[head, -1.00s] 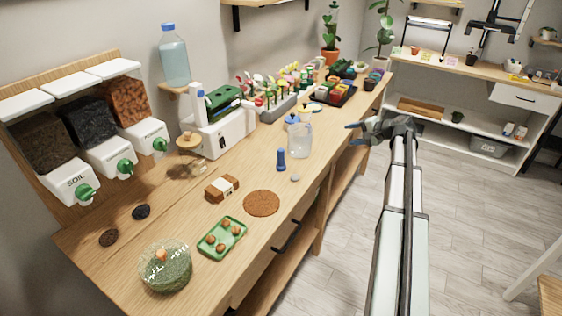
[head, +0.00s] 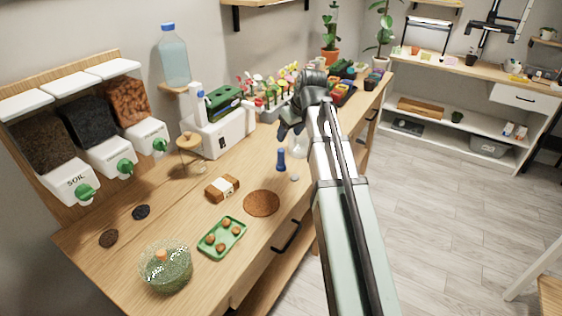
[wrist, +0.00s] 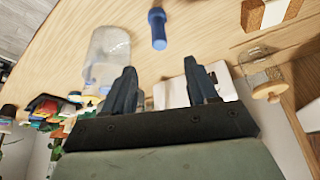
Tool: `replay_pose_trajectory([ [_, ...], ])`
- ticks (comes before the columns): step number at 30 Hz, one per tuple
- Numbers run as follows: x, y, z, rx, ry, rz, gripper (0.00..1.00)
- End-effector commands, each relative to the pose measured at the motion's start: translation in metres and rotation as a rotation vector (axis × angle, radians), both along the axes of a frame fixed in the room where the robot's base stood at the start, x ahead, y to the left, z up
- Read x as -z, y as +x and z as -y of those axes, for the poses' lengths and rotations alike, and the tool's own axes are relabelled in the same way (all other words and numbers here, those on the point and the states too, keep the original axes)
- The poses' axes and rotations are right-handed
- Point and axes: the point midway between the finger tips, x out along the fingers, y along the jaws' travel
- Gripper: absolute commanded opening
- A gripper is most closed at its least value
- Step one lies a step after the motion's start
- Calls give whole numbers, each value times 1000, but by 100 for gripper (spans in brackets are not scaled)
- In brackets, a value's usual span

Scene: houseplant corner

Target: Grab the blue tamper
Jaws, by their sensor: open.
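The blue tamper (head: 281,160) stands upright on the wooden bench, right of the white machine. In the wrist view the tamper (wrist: 157,28) shows at the top, beyond the gap between my fingers and apart from them. My gripper (head: 285,127) is above the bench, behind and above the tamper in the head view. In the wrist view my gripper (wrist: 165,88) has its two dark fingers spread wide with nothing between them. The tamper's full length is visible in the head view.
A clear jug (wrist: 108,50) stands close to the tamper, mostly hidden by my arm in the head view.

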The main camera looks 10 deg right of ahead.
Motion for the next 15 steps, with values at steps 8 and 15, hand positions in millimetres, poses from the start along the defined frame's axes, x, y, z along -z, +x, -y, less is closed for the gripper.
replay_pose_trajectory([
  [8, 29, 11, -6, -5, -5, -3, 58],
  [15, 60, 25, -11, -4, -4, -3, 58],
])
